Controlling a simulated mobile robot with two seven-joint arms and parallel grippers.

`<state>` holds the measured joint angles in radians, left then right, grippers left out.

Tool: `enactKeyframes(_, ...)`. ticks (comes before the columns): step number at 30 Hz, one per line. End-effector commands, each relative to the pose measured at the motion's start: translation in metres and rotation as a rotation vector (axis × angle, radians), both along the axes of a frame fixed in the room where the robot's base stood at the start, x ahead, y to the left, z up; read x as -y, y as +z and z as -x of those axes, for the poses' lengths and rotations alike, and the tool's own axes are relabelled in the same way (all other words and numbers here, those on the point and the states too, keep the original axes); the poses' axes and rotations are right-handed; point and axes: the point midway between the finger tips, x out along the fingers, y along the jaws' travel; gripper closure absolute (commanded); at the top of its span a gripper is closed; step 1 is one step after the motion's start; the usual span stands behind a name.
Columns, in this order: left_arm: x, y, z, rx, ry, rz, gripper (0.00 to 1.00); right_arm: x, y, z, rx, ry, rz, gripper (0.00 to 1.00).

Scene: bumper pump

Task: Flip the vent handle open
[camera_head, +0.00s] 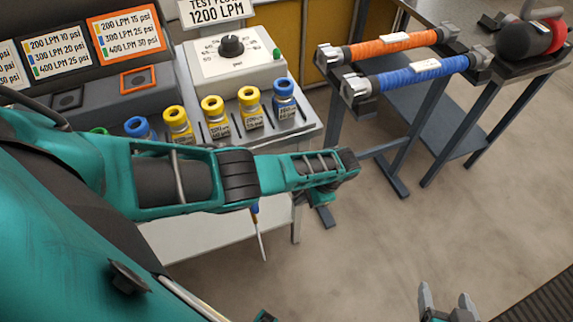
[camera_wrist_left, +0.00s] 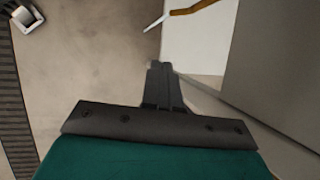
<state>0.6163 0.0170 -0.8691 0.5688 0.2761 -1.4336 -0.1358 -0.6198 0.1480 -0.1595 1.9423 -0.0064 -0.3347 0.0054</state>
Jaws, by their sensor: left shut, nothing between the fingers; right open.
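I cannot pick out the vent handle in either view. My left gripper (camera_wrist_left: 158,66) is shut and empty in the left wrist view, pointing over bare floor beside a pale cabinet side. In the head view my left arm reaches across the middle, and I cannot clearly make out its fingers there. My right gripper (camera_head: 445,298) is open and empty at the bottom right of the head view, above the floor.
A grey test panel (camera_head: 225,75) stands behind my left arm, with blue and yellow fittings (camera_head: 212,115) in front. Orange (camera_head: 380,47) and blue (camera_head: 410,74) hoses rest on a stand near a dark red-ended cylinder (camera_head: 525,38). Open floor (camera_head: 420,225) lies at right.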

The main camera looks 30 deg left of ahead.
Motion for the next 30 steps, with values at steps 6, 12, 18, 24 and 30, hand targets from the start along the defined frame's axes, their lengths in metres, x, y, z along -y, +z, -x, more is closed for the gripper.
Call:
enactKeyframes(6, 0.028, -0.005, -0.025, 0.001, 0.001, -0.001, 1.0, -0.008, -0.032, 0.003, -0.029, 0.011, -0.013, 0.26)
enactKeyframes(12, 0.038, -0.001, -0.034, -0.002, 0.001, -0.002, 1.0, -0.018, -0.023, -0.003, -0.009, 0.023, -0.035, 0.26)
enactKeyframes(18, 0.04, 0.001, -0.035, -0.002, 0.001, -0.002, 1.0, -0.018, -0.021, -0.005, -0.01, 0.023, -0.035, 0.26)
enactKeyframes(24, 0.04, 0.001, -0.035, -0.002, 0.001, -0.002, 1.0, -0.018, -0.02, -0.005, -0.009, 0.022, -0.034, 0.26)
enactKeyframes(30, 0.039, 0.001, -0.035, -0.002, 0.001, -0.002, 1.0, -0.018, -0.021, -0.005, -0.007, 0.022, -0.033, 0.26)
